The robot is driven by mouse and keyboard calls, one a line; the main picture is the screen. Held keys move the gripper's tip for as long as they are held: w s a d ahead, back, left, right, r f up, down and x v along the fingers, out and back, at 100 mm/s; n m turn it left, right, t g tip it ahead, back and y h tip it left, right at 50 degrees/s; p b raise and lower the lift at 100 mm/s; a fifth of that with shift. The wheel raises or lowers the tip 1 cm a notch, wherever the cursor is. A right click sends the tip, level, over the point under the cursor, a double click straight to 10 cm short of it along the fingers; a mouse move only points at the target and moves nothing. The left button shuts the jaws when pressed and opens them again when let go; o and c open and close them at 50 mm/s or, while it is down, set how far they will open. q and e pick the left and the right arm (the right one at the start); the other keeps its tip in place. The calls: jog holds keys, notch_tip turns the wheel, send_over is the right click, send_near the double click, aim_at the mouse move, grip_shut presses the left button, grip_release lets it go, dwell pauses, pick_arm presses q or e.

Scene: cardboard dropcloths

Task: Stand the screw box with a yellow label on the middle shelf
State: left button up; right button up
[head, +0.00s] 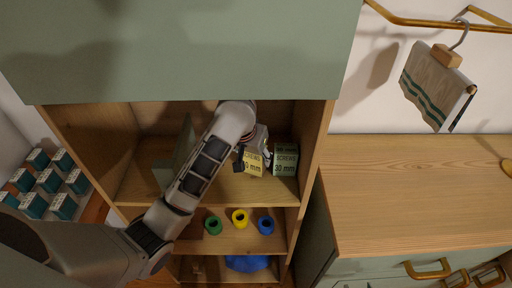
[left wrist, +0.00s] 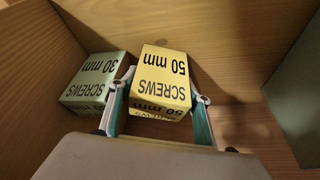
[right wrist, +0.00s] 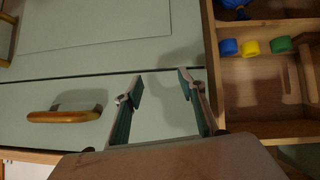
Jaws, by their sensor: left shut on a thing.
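The screw box with a yellow label (head: 253,163) reads "SCREWS 50 mm" and is inside the cabinet on the upper visible shelf (head: 140,180). My left gripper (head: 264,152) is shut on it. In the left wrist view the yellow box (left wrist: 163,75) sits between the fingers of the left gripper (left wrist: 160,105). A green-labelled screw box (head: 285,160), "30 mm", stands beside it at the right; it also shows in the left wrist view (left wrist: 97,80). Whether the yellow box touches the shelf is hard to tell. My right gripper (right wrist: 155,95) is open and empty before a drawer front.
A green upright panel (head: 178,155) stands on the shelf left of my arm. Green (head: 213,225), yellow (head: 240,218) and blue (head: 265,225) rolls sit on the shelf below. A wooden counter (head: 420,190) is at right; several teal boxes (head: 48,181) are at left.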

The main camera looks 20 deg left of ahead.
pick_arm(q)
jog(key=shift+s+a, duration=0.1)
jog(key=shift+s, duration=0.25)
jog(key=o, duration=1)
jog(key=shift+s+r, duration=0.1)
jog(key=shift+r, duration=0.3)
jog(key=s, duration=0.8)
jog(key=s+a, duration=0.1)
jog(key=s, duration=0.3)
jog(key=shift+s+a+r, duration=0.1)
jog(key=shift+r, duration=0.1)
pick_arm(e)
jog(key=shift+s, duration=0.3)
jog(key=shift+a, duration=0.2)
